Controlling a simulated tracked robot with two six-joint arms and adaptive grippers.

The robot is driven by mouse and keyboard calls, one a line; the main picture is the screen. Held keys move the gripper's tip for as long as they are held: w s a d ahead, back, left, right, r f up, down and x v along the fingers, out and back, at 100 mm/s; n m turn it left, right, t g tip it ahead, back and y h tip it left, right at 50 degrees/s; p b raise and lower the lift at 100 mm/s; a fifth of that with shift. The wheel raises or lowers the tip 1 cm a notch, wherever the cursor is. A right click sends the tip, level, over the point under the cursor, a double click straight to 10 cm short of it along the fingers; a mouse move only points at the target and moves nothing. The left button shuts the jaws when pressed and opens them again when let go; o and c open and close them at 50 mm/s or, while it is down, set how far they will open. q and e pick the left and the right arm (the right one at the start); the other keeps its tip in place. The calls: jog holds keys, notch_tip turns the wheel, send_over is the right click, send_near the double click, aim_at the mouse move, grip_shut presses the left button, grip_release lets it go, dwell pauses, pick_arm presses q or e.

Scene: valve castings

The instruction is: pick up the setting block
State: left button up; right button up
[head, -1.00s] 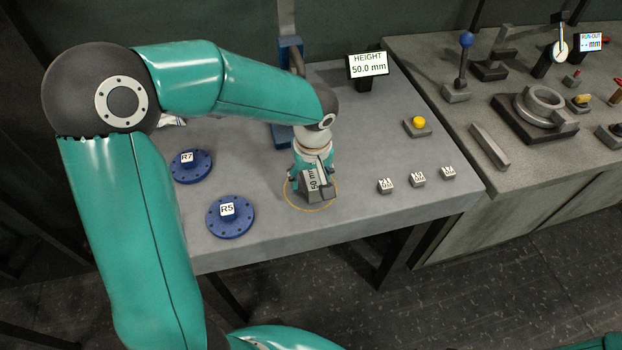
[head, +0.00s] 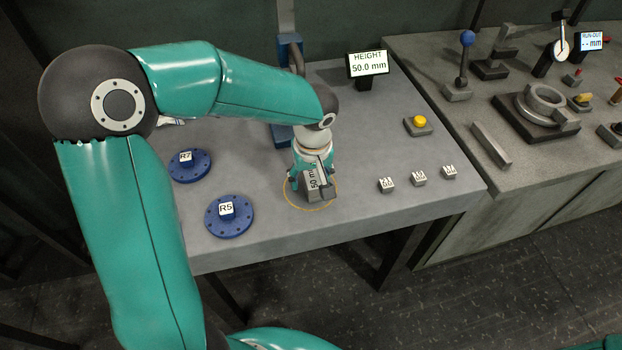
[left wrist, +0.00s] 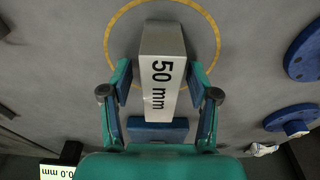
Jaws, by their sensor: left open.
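The setting block (head: 314,187) is a grey metal block marked "50 mm". It stands on the grey table inside a thin orange ring. In the left wrist view the block (left wrist: 161,65) lies between the two fingers of my left gripper (left wrist: 160,88). The fingers are apart, and a small gap shows on each side of the block. In the head view my left gripper (head: 313,172) is over the block and hides part of it. My right gripper is not in view.
Two blue flanges, R7 (head: 189,166) and R5 (head: 229,215), stand left of the ring. Several small marked blocks (head: 418,179) and a yellow button (head: 419,121) are to the right. A height display (head: 367,66) reads 50.0 mm at the back.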

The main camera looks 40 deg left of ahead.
pick_arm(q)
grip_shut()
dwell(0.3)
jog(key=shift+r, duration=0.15)
dwell(0.3)
